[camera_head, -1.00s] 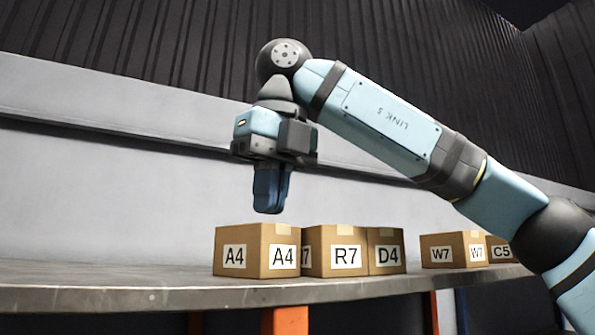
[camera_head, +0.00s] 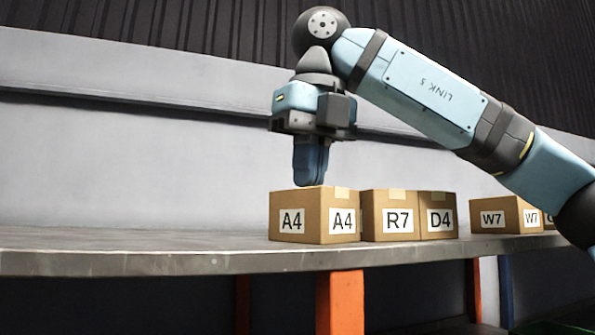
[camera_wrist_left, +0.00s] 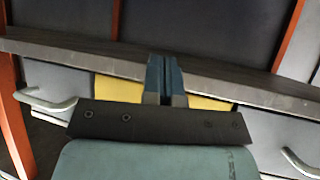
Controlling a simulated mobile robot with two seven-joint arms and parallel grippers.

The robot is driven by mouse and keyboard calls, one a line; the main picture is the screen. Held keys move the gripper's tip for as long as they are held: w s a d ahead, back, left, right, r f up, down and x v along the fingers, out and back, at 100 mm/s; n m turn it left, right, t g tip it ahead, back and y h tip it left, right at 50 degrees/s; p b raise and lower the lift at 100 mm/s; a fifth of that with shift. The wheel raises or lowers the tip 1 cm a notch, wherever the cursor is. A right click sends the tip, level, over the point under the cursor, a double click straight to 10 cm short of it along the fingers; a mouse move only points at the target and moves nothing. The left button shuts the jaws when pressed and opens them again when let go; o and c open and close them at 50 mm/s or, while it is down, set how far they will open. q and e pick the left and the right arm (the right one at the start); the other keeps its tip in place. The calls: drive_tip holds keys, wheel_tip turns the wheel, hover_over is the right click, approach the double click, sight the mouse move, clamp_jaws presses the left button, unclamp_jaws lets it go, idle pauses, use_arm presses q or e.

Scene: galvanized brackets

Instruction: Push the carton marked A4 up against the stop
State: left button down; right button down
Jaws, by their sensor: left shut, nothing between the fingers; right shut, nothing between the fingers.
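The carton marked A4 (camera_head: 314,227) stands upright on the grey bench top (camera_head: 150,258) in the head view. My right gripper (camera_head: 311,184) is shut and empty, pointing down. Its fingertips appear at the top edge of carton A4; whether they are above or behind it, and whether they touch, I cannot tell. My left gripper (camera_wrist_left: 166,62) shows only in the left wrist view, shut and empty, pointing towards a dark bench edge. I cannot make out a stop in either view.
Cartons R7 (camera_head: 389,226) and D4 (camera_head: 438,226) stand just right of A4. Carton W7 (camera_head: 496,217) and another partly hidden carton stand farther right. The bench top left of A4 is clear. A grey wall (camera_head: 120,165) rises behind.

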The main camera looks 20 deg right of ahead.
drive_tip(key=shift+s+a+f, duration=0.1)
drive_tip(key=shift+s+f, duration=0.15)
drive_tip(key=shift+f, duration=0.5)
drive_tip(key=shift+r+p, duration=0.35)
drive_tip(key=shift+r, duration=0.5)
drive_tip(key=shift+s+d+r, duration=0.1)
drive_tip(key=shift+s+d, duration=0.1)
drive_tip(key=shift+d, duration=0.25)
drive_tip(key=shift+s+b, duration=0.45)
drive_tip(key=shift+s, duration=0.25)
use_arm(q)
drive_tip(key=shift+s+d+f+b, duration=0.1)
drive_tip(key=shift+d+f+b, duration=0.15)
drive_tip(key=shift+f+b, duration=0.35)
drive_tip(key=shift+s+d+f+b, duration=0.1)
drive_tip(key=shift+d+f+b, duration=0.1)
drive_tip(key=shift+f+b, duration=0.35)
use_arm(e)
drive_tip(key=s+d, duration=0.2)
drive_tip(key=s, duration=0.8)
drive_tip(key=shift+r, duration=0.2)
